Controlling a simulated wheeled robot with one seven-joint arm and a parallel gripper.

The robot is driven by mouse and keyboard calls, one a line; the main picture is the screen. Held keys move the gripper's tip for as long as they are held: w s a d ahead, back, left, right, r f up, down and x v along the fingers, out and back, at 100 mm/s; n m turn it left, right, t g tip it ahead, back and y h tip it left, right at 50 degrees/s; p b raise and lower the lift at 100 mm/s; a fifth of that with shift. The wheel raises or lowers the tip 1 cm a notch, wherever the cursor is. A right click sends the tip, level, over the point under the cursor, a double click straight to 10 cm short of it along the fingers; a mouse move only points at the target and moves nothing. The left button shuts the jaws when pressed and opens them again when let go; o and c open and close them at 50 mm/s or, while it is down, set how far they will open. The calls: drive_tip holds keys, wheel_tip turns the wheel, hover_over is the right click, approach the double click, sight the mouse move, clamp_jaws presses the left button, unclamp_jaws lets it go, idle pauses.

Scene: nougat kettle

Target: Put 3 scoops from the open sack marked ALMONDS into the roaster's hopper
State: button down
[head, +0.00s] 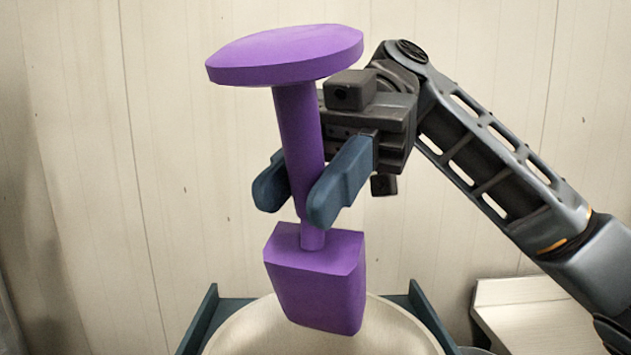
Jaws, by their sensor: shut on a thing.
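A purple tool (298,130), seemingly the scoop, hangs upright in the middle of the head view. It has a wide disc on top, a straight handle and a block-shaped lower end. My gripper (295,200) is shut on the lower part of its handle, one dark blue finger on each side. The side of the block facing me is closed, and I cannot tell whether it holds almonds. Below it is a round cream-coloured vessel (395,332), perhaps the roaster's hopper. The block overlaps its rim in the picture, and its inside is not clear. No ALMONDS sack shows.
Dark blue brackets (208,322) stand at both sides of the round vessel. A pale metal ledge or box (530,312) is at the lower right, partly behind my arm. A cream panelled wall (180,150) closes off the back. The space around the tool looks free.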

sight(307, 106)
drive_tip(key=shift+r, duration=0.1)
drive_tip(key=r+t+h, duration=0.1)
drive_tip(key=t, duration=0.1)
drive_tip(key=r+t+h, duration=0.1)
drive_tip(key=t, duration=0.1)
drive_tip(key=shift+s+a+n, duration=0.1)
drive_tip(key=shift+n, duration=0.2)
drive_tip(key=t+h, duration=0.1)
drive_tip(key=t, duration=0.1)
drive_tip(key=r+t, duration=0.1)
drive_tip(key=t, duration=0.1)
drive_tip(key=shift+r+h, duration=0.2)
drive_tip(key=shift+h, duration=0.2)
drive_tip(key=t, duration=0.2)
drive_tip(key=r+t+h, duration=0.1)
drive_tip(key=t, duration=0.1)
drive_tip(key=shift+r+n, duration=0.2)
drive_tip(key=shift+n, duration=0.2)
